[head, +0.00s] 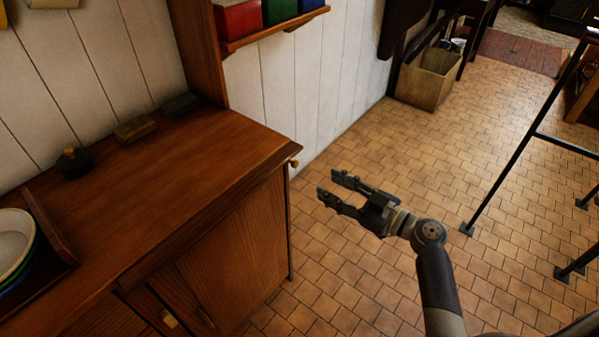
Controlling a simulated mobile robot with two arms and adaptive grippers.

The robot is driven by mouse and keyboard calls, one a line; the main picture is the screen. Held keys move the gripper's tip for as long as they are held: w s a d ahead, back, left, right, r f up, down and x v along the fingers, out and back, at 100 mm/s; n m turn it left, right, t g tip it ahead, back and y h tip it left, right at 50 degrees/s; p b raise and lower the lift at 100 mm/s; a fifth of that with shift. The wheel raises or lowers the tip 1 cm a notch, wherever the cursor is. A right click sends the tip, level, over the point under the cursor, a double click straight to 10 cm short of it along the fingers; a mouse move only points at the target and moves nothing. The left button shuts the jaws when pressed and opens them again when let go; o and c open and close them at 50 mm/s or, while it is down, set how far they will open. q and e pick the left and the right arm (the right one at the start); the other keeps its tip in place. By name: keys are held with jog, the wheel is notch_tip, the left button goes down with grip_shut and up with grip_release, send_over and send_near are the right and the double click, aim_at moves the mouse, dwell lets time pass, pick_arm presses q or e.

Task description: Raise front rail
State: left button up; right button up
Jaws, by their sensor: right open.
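The wooden cabinet top (165,190) fills the left of the head view. Its front edge (215,212) runs from the lower left up to the right corner. No raised rail shows along that edge, and I cannot tell a lowered rail from the edge itself. A small brass knob (294,162) sticks out at the right corner. My right gripper (329,182) is open and empty, over the floor to the right of the knob. Its two fingers point left toward the cabinet and are apart from it. My left gripper is not in view.
A dark round weight-like object (74,162) and two small blocks (135,129) lie at the back. A shelf (275,30) hangs above. The tiled floor is clear around my gripper; a black metal frame (515,135) stands right.

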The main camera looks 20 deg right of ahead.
aim_at(298, 165)
jog(key=p+x, duration=0.1)
jog(key=x, duration=0.2)
jog(key=p+x, duration=0.1)
jog(key=x, duration=0.2)
jog(key=r+p+x, duration=0.1)
jog(key=x, duration=0.2)
jog(key=shift+w+a+r, duration=0.1)
jog(key=shift+w+a, duration=0.15)
jog(key=shift+a, duration=0.05)
jog(key=shift+w+a, duration=0.3)
jog(key=shift+w, duration=0.15)
grip_shut()
